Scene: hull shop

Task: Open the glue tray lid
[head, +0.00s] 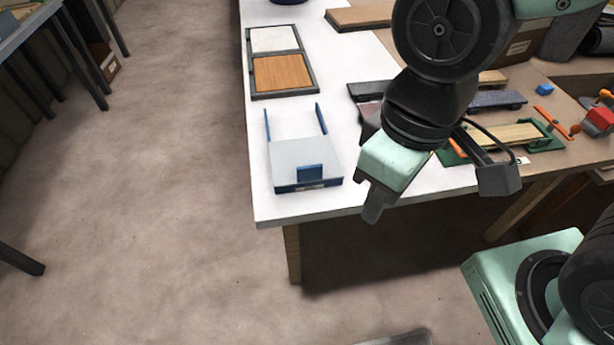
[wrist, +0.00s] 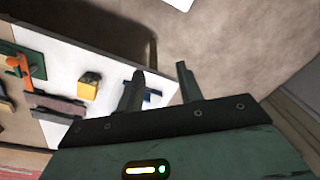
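What looks like the glue tray (head: 305,163) is near the front left corner of the white tabletop. It has a flat pale grey lid with a dark blue upright tab (head: 310,173) at its front edge. Two blue rails (head: 322,118) run back from the lid. My gripper (head: 372,208) is to the right of the tray, over the table's front edge, and apart from it.
A framed board (head: 283,75) with a white and a wooden panel lies behind the tray. Right of my arm, a green-ended fixture (head: 545,136), orange tools, a small blue block (head: 544,89) and a red thing (head: 598,118) crowd the bench.

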